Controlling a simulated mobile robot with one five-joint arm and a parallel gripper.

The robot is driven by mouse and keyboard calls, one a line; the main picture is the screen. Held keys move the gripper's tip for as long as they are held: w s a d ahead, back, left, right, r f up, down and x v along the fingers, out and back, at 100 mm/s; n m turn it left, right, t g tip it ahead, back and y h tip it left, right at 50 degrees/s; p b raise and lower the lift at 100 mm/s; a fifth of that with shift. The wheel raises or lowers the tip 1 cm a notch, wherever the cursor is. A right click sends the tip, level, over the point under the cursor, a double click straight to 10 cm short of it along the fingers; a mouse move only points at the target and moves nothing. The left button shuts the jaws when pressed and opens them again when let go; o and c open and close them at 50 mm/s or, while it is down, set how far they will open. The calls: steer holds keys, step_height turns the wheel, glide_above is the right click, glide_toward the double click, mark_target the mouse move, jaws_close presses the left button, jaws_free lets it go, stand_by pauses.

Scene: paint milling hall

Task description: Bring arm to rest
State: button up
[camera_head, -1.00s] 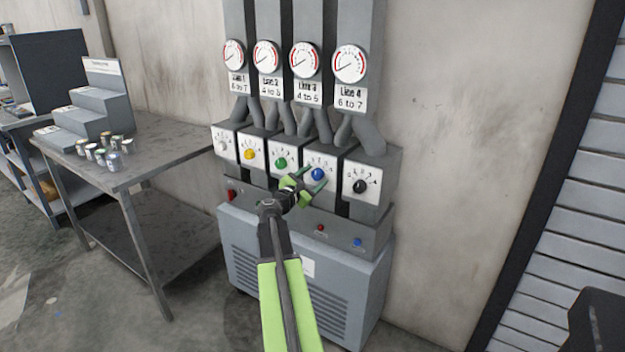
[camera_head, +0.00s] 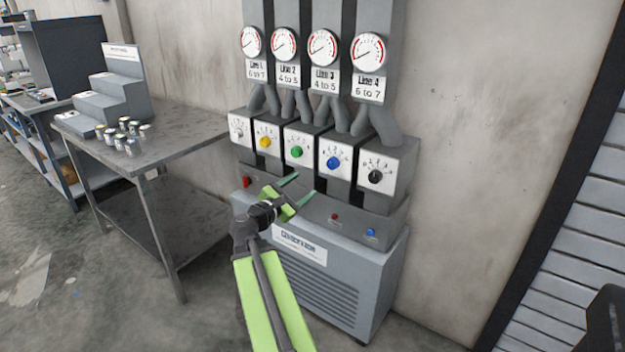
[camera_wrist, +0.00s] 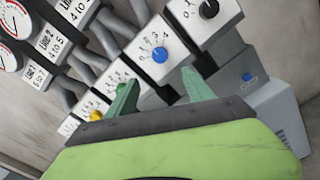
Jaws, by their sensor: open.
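My gripper (camera_head: 303,186) is open and empty in front of the grey machine, below the row of dial boxes. Its two green fingers also show in the wrist view (camera_wrist: 161,98), spread apart with nothing between them. It appears apart from the knobs. The dial panel carries several knobs, among them yellow (camera_head: 265,142), green (camera_head: 297,152), blue (camera_head: 333,162) and black (camera_head: 376,176). In the wrist view the blue knob (camera_wrist: 159,55) lies beyond the fingers, and one finger partly covers the panel left of it. My arm hides part of the machine's lower front.
The machine cabinet (camera_head: 340,275) stands against the wall, with gauges (camera_head: 323,47) above and small red and blue buttons (camera_head: 371,232) on its ledge. A metal table (camera_head: 180,150) with several small cans (camera_head: 133,147) and a stepped stand (camera_head: 113,98) is at left. A slatted shutter (camera_head: 570,250) is at right.

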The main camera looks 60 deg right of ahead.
steer(key=shift+a, duration=0.65)
